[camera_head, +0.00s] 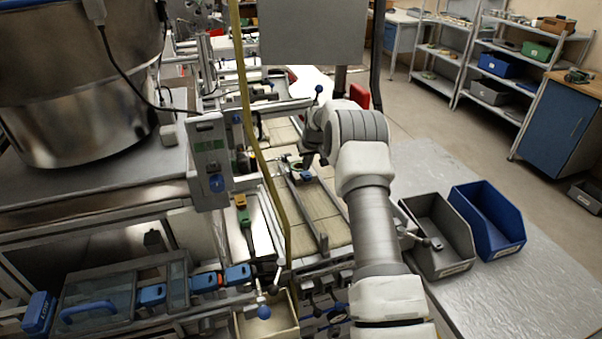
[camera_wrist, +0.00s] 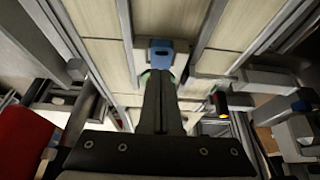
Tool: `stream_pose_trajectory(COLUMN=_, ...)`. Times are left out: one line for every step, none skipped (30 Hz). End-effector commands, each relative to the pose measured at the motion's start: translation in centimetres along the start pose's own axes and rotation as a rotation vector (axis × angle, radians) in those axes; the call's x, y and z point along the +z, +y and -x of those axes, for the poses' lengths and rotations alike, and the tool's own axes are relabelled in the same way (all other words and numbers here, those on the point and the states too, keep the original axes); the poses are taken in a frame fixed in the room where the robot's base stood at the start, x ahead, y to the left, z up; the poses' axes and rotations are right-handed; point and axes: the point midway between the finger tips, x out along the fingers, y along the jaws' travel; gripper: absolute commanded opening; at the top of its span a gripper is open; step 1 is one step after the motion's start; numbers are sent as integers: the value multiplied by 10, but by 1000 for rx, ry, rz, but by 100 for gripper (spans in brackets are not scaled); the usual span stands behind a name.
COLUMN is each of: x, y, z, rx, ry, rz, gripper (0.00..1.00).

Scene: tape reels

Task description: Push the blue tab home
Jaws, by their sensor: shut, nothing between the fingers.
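The blue tab (camera_wrist: 161,46) shows at the upper middle of the wrist view, set in a grey and white holder between two metal rails. My gripper (camera_wrist: 159,76) is shut and empty. Its dark fingertips lie just below the tab in that picture and cover the lower part of the holder. I cannot tell whether they touch it. In the head view my gripper (camera_head: 307,166) points down over the belt, close to a small blue part (camera_head: 307,179) that appears to be the same tab. My arm partly hides this spot.
Metal rails (camera_head: 303,214) run along both sides of the slatted belt. A grey bin (camera_head: 424,258) and a blue bin (camera_head: 497,238) sit on the table at right.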

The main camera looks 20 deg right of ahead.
Motion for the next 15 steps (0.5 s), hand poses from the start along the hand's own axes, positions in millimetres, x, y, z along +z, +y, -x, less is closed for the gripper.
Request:
stream_pose_trajectory(x=1, y=0, z=-2, rx=0, ry=0, rz=0, gripper=0)
stream_pose_trajectory(x=1, y=0, z=-2, rx=0, ry=0, rz=0, gripper=0)
stream_pose_trajectory(x=1, y=0, z=-3, rx=0, ry=0, rz=0, gripper=0)
stream_pose_trajectory(x=1, y=0, z=-3, rx=0, ry=0, rz=0, gripper=0)
stream_pose_trajectory(x=2, y=0, z=-3, rx=0, ry=0, rz=0, gripper=0)
stream_pose_trajectory(x=2, y=0, z=-4, rx=0, ry=0, rz=0, gripper=0)
stream_pose_trajectory(x=2, y=0, z=-4, rx=0, ry=0, rz=0, gripper=0)
stream_pose_trajectory(x=2, y=0, z=-5, rx=0, ry=0, rz=0, gripper=0)
stream_pose_trajectory(x=2, y=0, z=-5, rx=0, ry=0, rz=0, gripper=0)
stream_pose_trajectory(x=2, y=0, z=-6, rx=0, ry=0, rz=0, gripper=0)
stream_pose_trajectory(x=3, y=0, z=-6, rx=0, ry=0, rz=0, gripper=0)
stream_pose_trajectory(x=3, y=0, z=-7, rx=0, ry=0, rz=0, gripper=0)
stream_pose_trajectory(x=3, y=0, z=-7, rx=0, ry=0, rz=0, gripper=0)
stream_pose_trajectory(x=3, y=0, z=-8, rx=0, ry=0, rz=0, gripper=0)
stream_pose_trajectory(x=4, y=0, z=-8, rx=0, ry=0, rz=0, gripper=0)
